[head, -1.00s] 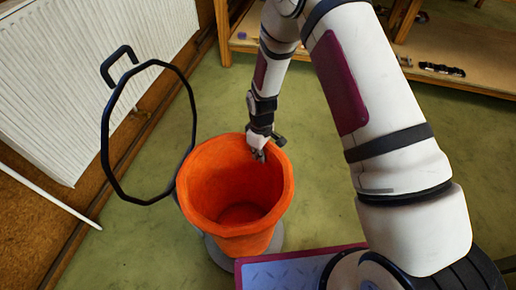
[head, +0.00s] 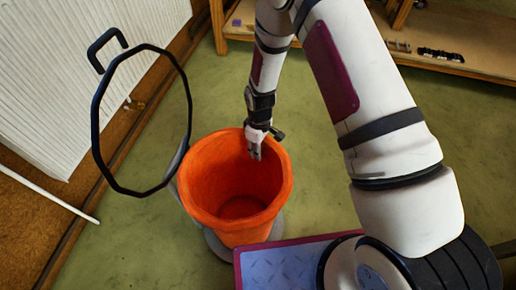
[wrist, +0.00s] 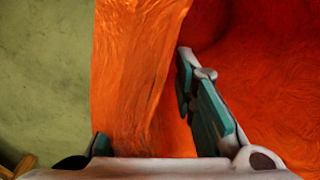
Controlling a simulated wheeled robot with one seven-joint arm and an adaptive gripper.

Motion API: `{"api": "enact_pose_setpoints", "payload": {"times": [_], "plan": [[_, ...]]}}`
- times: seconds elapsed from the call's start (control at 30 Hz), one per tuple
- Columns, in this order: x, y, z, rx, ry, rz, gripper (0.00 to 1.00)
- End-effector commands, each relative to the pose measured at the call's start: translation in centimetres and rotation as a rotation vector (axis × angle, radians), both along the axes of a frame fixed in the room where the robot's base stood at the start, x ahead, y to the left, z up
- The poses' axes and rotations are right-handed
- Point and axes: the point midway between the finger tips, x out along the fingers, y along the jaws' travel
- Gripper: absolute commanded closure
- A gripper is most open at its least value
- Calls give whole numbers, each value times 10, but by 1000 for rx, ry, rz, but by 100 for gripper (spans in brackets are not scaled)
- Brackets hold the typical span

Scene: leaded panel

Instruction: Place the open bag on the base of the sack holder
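The orange open bag (head: 205,215) stands upright, mouth up, over the grey round base (head: 217,246) of the sack holder. The base shows only at the bag's lower edge, so contact is hidden. The holder's black ring (head: 97,130) stands tilted up to the left, clear of the bag's mouth. My gripper (head: 255,156) points down at the bag's far rim, its fingers apart. In the wrist view the bag wall (wrist: 140,70) runs between my gripper's fingers (wrist: 150,125), with one finger on the inner side. The other finger is mostly hidden.
A white radiator (head: 80,70) and a wall run along the left. A white pipe (head: 45,193) sticks out below the radiator. A wooden shelf (head: 470,50) with small items stands at the back right. Green floor (head: 330,180) is free between the bag and the shelf.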

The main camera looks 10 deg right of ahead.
Motion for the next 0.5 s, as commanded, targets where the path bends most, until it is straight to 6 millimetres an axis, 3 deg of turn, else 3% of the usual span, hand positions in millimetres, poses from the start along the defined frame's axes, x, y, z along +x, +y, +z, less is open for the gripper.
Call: {"api": "enact_pose_setpoints", "payload": {"times": [0.27, 0.5], "plan": [[1, 0, 10, 0, -1, 0, 75], [3, -1, 57, 2, -4, 1, 75]]}}
